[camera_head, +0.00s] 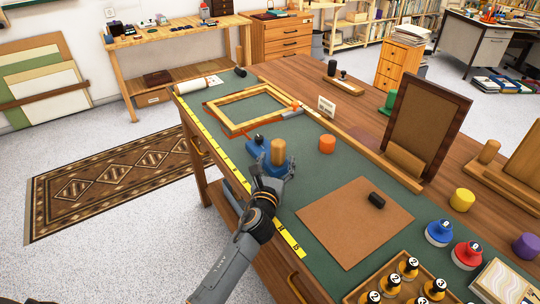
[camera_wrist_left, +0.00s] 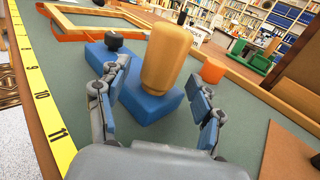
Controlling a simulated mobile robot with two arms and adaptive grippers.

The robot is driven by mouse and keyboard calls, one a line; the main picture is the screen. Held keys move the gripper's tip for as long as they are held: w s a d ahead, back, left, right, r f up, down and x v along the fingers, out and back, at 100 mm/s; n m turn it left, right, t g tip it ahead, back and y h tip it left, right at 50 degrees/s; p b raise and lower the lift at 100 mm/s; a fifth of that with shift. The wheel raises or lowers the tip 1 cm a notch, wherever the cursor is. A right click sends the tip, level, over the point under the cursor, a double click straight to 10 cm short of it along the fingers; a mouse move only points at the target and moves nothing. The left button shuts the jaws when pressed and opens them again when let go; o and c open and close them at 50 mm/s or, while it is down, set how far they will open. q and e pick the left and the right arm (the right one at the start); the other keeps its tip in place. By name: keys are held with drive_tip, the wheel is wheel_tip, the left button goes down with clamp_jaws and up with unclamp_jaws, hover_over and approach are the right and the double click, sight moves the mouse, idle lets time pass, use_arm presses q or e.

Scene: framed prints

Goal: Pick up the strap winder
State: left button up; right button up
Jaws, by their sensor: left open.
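The strap winder, as I take it, is a blue block (camera_wrist_left: 150,101) with an upright wooden handle (camera_wrist_left: 167,55) and a black knob (camera_wrist_left: 113,40). In the head view its blue body (camera_head: 259,145) sits on the green mat beside the wooden frame (camera_head: 222,122), partly hidden by my gripper. An orange strap (camera_wrist_left: 68,37) runs along the frame toward it. My left gripper (camera_head: 277,166) is open at the winder's near side. In the left wrist view its fingers (camera_wrist_left: 162,88) stand apart, one on each side of the handle, with no clear grip on it.
A yellow ruler (camera_head: 232,172) runs along the bench's left edge. An orange cylinder (camera_head: 327,145) stands right of the winder. A brown board (camera_head: 352,219) with a black piece lies nearer, beside a tray of numbered bottles (camera_head: 398,286). A dark-framed panel (camera_head: 424,117) stands at right.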

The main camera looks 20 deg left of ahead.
use_arm(q)
drive_tip(key=w, duration=0.2)
drive_tip(key=shift+w+a, duration=0.15)
drive_tip(key=shift+w, duration=0.25)
clamp_jaws()
drive_tip(key=shift+r, duration=0.1)
